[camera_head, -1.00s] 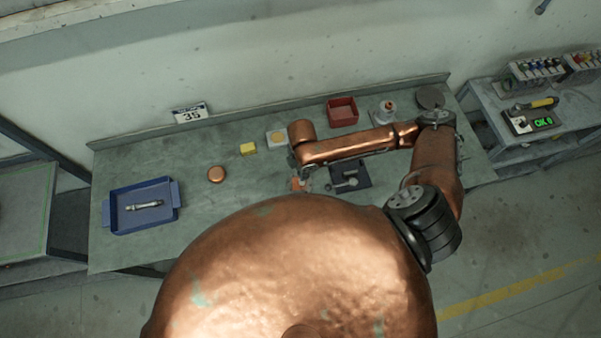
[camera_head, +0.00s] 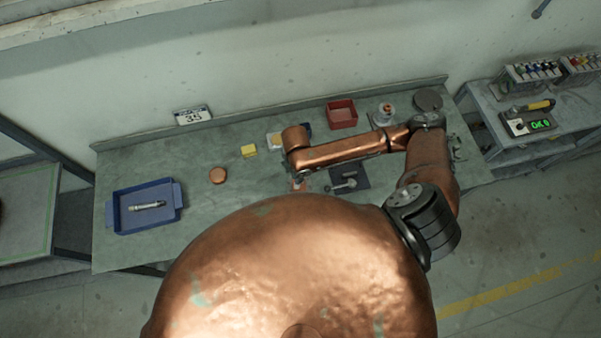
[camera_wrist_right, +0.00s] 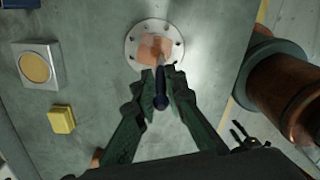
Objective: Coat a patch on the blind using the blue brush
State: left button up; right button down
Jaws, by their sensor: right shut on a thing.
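The blind is a round pale metal disc (camera_wrist_right: 135,59) with bolt holes around its rim, at the top middle of the right wrist view. An orange-brown patch (camera_wrist_right: 152,46) covers part of its face. My right gripper (camera_wrist_right: 160,86) is shut on the dark blue brush (camera_wrist_right: 161,102). The brush's far end points at the blind and overlaps the patch's lower edge; I cannot tell if it touches. In the head view my right gripper (camera_head: 299,178) is small and mostly hidden under my arm. My left gripper is not in view.
A yellow block (camera_wrist_right: 61,120) and a pale box with a yellow disc (camera_wrist_right: 37,67) lie beside the blind. A blue tray (camera_head: 126,223) stands at the bench's left, a red bin (camera_head: 341,116) at the back. A dark pad (camera_head: 361,181) lies right of the gripper.

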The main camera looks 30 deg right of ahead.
jog(key=r+p, duration=0.1)
jog(key=r, duration=0.1)
jog(key=r+p, duration=0.1)
jog(key=shift+s+d+r, duration=0.1)
jog(key=shift+d+r, duration=0.1)
jog(key=shift+r, duration=0.15)
notch_tip(320, 180, up, 2)
jog(key=shift+r+p, duration=0.1)
jog(key=shift+p, duration=0.85)
jog(key=shift+r, duration=1)
